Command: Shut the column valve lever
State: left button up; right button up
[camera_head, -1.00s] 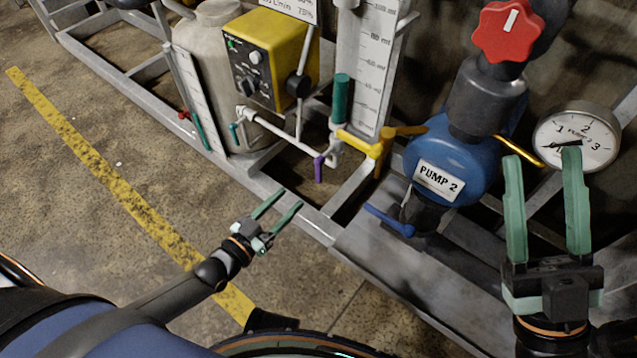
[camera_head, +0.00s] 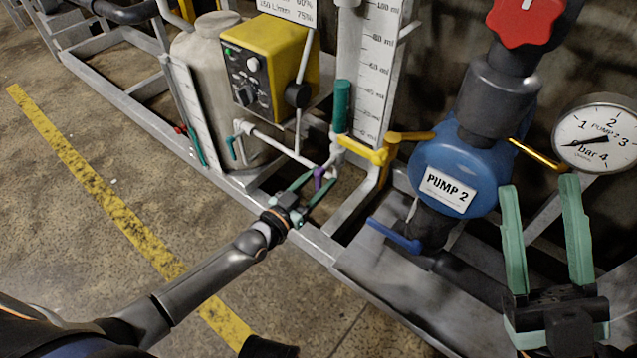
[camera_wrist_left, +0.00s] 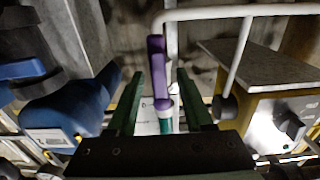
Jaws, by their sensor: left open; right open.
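The tall graduated column (camera_head: 372,70) stands in the upper middle of the head view. A purple lever (camera_head: 319,178) hangs below it at the white pipe; it also shows in the left wrist view (camera_wrist_left: 157,72), running lengthwise between my fingers. My left gripper (camera_head: 323,182) is open, its green fingers on either side of the purple lever, with visible gaps in the left wrist view. I cannot tell whether either finger touches it. A yellow lever (camera_head: 362,150) sits just above. My right gripper (camera_head: 540,186) is open and empty at the right.
The blue PUMP 2 body (camera_head: 455,170) with a blue lever (camera_head: 394,235) stands right of the column. A yellow control box (camera_head: 272,62) and a pale tank (camera_head: 205,90) stand left. The grey frame rail (camera_head: 316,243) runs below my left gripper. The floor at left is open.

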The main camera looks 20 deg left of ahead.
pick_arm(q)
jog(key=shift+w, duration=0.1)
grip_shut()
dwell(0.4)
dwell(1.0)
